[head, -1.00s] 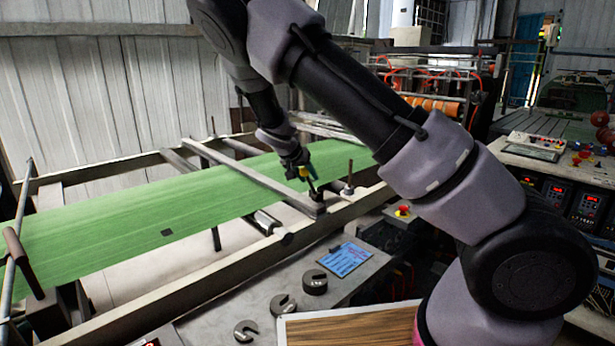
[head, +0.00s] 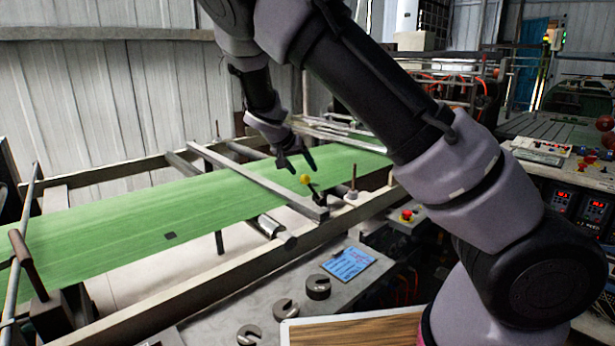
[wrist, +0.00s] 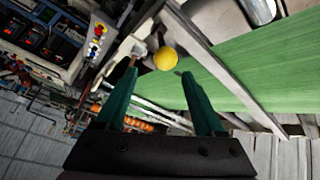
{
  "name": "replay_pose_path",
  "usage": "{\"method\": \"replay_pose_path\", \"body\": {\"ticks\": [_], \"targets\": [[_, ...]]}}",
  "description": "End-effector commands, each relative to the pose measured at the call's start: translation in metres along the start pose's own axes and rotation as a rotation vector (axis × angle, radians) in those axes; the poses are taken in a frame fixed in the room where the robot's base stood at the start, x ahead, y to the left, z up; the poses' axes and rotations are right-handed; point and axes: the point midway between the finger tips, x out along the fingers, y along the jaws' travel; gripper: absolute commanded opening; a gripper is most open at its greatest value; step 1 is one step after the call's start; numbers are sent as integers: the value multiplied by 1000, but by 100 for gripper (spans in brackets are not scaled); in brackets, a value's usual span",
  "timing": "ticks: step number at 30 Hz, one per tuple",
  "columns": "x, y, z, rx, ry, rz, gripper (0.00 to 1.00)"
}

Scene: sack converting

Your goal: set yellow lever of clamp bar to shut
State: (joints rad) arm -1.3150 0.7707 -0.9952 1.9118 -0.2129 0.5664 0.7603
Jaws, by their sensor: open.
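The yellow lever knob (head: 305,179) tops a short dark lever at the near end of the grey clamp bar (head: 255,178), which crosses the green web (head: 130,220). In the wrist view the yellow knob (wrist: 165,59) sits beyond my fingertips, near the middle. My gripper (head: 297,162) is open and empty, just above and behind the knob in the head view, apart from it. In the wrist view my gripper (wrist: 158,72) shows two spread green fingers, with nothing between them. The lever's shaft is mostly hidden behind the knob in the wrist view.
A thin upright post (head: 353,182) on a pale base stands right of the lever. A bench with dark slotted weights (head: 318,287) and a blue card (head: 347,263) lies in front. A red stop button (head: 407,215) is at right. Open air lies above the web.

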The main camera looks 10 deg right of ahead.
Motion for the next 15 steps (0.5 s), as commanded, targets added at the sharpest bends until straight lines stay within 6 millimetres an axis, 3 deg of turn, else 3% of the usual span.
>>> {"method": "replay_pose_path", "body": {"ticks": [6,15], "targets": [[-28,0,0,0,1,-2,71],[-33,0,0,0,0,1,71]]}}
